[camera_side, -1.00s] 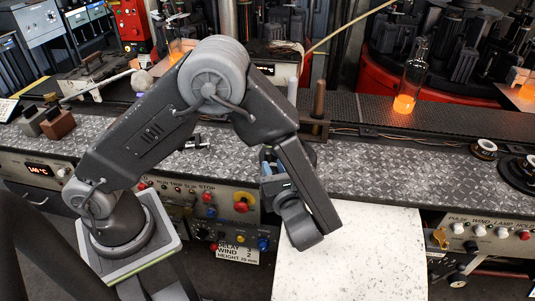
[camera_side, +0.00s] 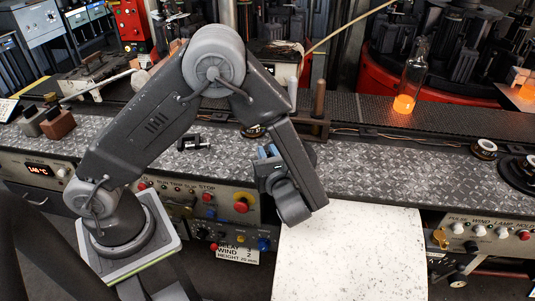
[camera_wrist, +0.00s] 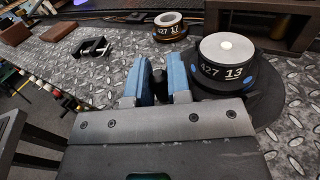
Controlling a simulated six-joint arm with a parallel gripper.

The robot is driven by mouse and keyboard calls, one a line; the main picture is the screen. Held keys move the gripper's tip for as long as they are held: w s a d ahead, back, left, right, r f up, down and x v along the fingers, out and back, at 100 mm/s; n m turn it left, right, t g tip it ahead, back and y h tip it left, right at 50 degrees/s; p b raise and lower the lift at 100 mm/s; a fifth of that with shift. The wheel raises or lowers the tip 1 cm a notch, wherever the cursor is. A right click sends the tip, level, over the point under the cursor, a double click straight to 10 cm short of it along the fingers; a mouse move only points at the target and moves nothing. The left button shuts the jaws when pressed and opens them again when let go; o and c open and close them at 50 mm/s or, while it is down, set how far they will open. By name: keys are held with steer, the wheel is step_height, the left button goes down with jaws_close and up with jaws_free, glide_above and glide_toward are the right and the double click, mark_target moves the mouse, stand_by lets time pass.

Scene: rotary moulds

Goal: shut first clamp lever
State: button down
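My gripper (camera_wrist: 160,82) shows in the wrist view with two blue finger pads and a narrow gap between them, so it is partly open. Something dark shows in the gap, and I cannot tell what it is. I cannot make out a clamp lever for certain; the fingers hide part of the base. In the side view my gripper (camera_side: 267,153) is low over the bench, mostly hidden by my wrist.
In the side view a glowing bottle (camera_side: 404,103) stands at the back, right of the arm.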

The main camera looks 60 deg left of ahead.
steer(key=shift+g, duration=0.3)
steer(key=n+g, duration=0.2)
steer(key=g, duration=0.1)
steer(key=d+n+g, duration=0.1)
steer(key=g, duration=0.1)
steer(key=shift+s+y, duration=0.4)
steer(key=shift+s+d+n+g+h, duration=0.15)
steer(key=shift+d+n+g, duration=0.1)
steer(key=shift+n+g, duration=0.6)
steer(key=shift+d+n+g+h, duration=0.25)
steer(key=shift+n+g, duration=0.35)
steer(key=shift+g, duration=0.5)
steer(key=shift+s+d+n+g+h, duration=0.1)
steer(key=shift+d+n+g, duration=0.15)
steer(key=shift+n+g, duration=0.6)
steer(key=shift+g, duration=0.3)
steer(key=c, duration=1.4)
jaws_free()
